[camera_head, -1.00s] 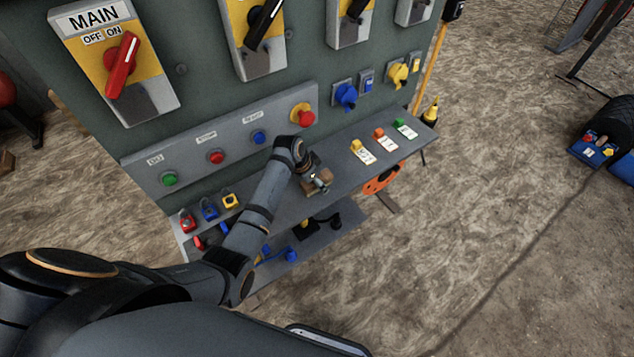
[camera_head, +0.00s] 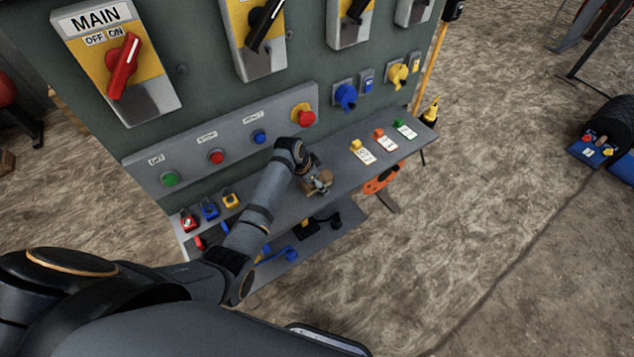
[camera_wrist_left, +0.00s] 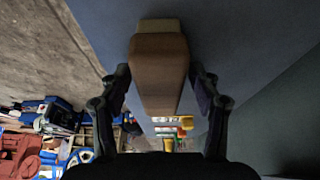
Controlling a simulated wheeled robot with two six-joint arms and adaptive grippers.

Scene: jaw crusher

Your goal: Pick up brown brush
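The brown brush (camera_wrist_left: 159,75) shows large in the left wrist view, a brown block with a paler strip at its upper end. In the head view it is a small brown shape (camera_head: 326,175) on the grey shelf (camera_head: 345,165), partly hidden by my left gripper (camera_head: 318,184). In the left wrist view the fingers of my left gripper (camera_wrist_left: 160,84) stand on both sides of the brush, apart, with narrow gaps beside it. My right gripper is not in view.
Yellow, orange and green tagged pieces (camera_head: 380,140) lie on the shelf to the right. Small padlocks (camera_head: 210,209) stand to the left. The control panel (camera_head: 215,145) with buttons rises behind. A lower shelf (camera_head: 325,238) holds dark and blue items.

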